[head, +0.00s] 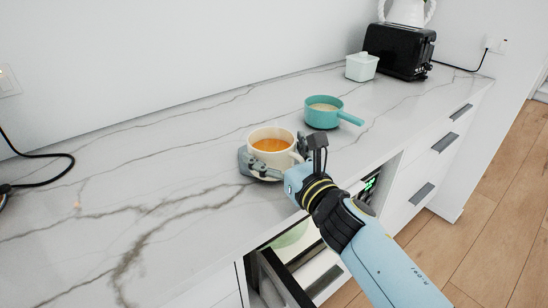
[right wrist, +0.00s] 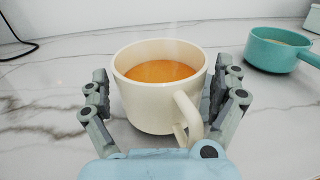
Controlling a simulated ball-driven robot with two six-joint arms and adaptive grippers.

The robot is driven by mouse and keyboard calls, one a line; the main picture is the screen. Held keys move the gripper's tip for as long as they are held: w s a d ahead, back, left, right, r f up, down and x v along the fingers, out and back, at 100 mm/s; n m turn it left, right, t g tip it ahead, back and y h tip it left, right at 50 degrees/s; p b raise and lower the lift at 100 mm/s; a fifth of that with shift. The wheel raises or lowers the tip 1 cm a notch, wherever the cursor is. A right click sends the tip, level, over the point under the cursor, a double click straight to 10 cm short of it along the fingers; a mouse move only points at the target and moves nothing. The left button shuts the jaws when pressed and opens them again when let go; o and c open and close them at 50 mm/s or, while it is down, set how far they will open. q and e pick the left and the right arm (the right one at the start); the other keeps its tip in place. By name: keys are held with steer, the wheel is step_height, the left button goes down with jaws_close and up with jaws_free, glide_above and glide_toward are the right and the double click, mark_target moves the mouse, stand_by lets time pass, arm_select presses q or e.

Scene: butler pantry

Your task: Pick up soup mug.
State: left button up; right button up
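The soup mug (head: 284,158) is a cream mug with orange soup in it, upright on the marble counter. In the right wrist view the mug (right wrist: 145,108) fills the middle, its handle toward my palm and slightly right. My right gripper (head: 273,158) is around the mug at the counter's front part. In the right wrist view the gripper's (right wrist: 160,95) two fingers stand on either side of the mug, open, with a narrow gap showing on each side. My left gripper is not in view.
A teal saucepan (head: 322,118) stands behind and right of the mug. Farther back are a white tub (head: 361,68) and a black toaster (head: 399,52).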

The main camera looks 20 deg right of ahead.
steer(key=c, duration=1.1)
steer(key=shift+r, duration=0.1)
steer(key=shift+c, duration=0.8)
steer(key=shift+r, duration=0.1)
